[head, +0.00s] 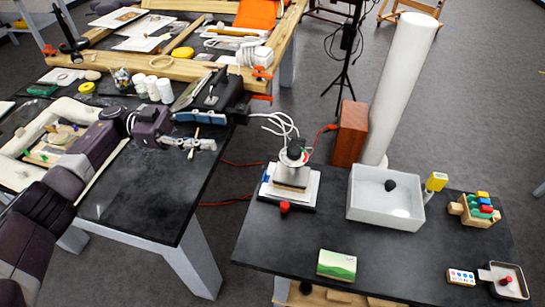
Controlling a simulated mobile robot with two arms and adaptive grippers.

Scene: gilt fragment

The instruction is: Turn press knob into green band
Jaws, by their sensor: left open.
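A small press-like device (291,178) stands on the back left of the right-hand dark table. It has a white base, a wooden block and a metal upper part. A dark round knob (295,149) sits on its top, and a red knob (284,207) is at its front. I cannot make out a green band or the knob's setting at this size. My left gripper (193,146) is open and empty over the right edge of the left table, to the left of the press and apart from it. My right gripper is not in view.
A white tray (360,208) with a dark lump, a wooden box (350,133) and a tall white cylinder (402,85) stand right of the press. White cables rise behind it. A green card (337,265) lies in front. A floor gap separates the tables.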

